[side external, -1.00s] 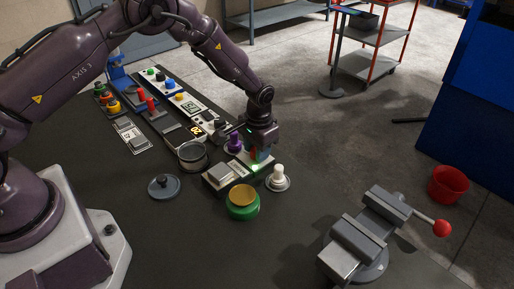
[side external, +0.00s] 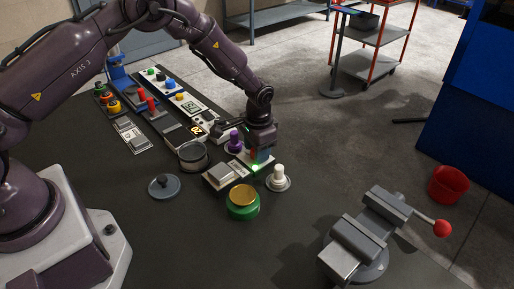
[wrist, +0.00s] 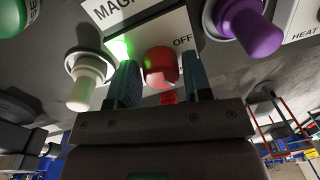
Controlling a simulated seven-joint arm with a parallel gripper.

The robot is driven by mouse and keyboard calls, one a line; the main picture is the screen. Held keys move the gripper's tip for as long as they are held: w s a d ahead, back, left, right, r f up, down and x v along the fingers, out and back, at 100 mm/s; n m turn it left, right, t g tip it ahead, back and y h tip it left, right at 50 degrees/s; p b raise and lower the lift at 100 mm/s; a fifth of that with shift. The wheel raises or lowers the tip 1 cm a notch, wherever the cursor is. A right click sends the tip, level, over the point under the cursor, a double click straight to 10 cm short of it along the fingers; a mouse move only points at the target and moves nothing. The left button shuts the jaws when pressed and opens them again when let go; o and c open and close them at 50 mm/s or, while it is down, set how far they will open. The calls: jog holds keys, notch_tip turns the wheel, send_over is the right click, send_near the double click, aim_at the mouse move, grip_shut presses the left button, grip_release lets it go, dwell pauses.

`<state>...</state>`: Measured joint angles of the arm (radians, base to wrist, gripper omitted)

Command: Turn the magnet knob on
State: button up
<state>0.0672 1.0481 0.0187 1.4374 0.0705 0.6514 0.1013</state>
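The magnet panel (wrist: 140,22) carries a label that starts "MAG" and an "OFF" mark to the right of the red knob (wrist: 160,68). A green light (wrist: 118,48) glows on the panel, left of the knob. My gripper (wrist: 162,78) has its two dark fingers on either side of the red knob. The fingers are very near the knob; I cannot tell whether they press on it. In the side view my gripper (side external: 259,153) is low over the panel, with green glow beside it. The fingers hide part of the panel and its lettering.
A white knob (side external: 278,174) and a purple knob (side external: 235,143) stand close beside the panel. A vise (side external: 365,232) stands at the right. Several other switch panels (side external: 180,97) lie behind.

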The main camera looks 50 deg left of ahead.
jog(key=shift+o, duration=1)
notch_tip(320, 180, up, 13)
jog(key=shift+d, duration=0.4)
jog(key=s+a+r+n+t, duration=0.1)
jog(key=s+r+t, duration=0.1)
jog(key=s+r, duration=0.8)
jog(key=s+a+r+n+t, duration=0.1)
jog(key=s+r+t, duration=0.2)
jog(key=s+r, duration=0.6)
jog(key=s, duration=0.9)
jog(key=shift+s+a+r+t+h, duration=0.15)
jog(key=shift+a+r+t+h, duration=0.05)
jog(key=shift+r+t+h, duration=0.15)
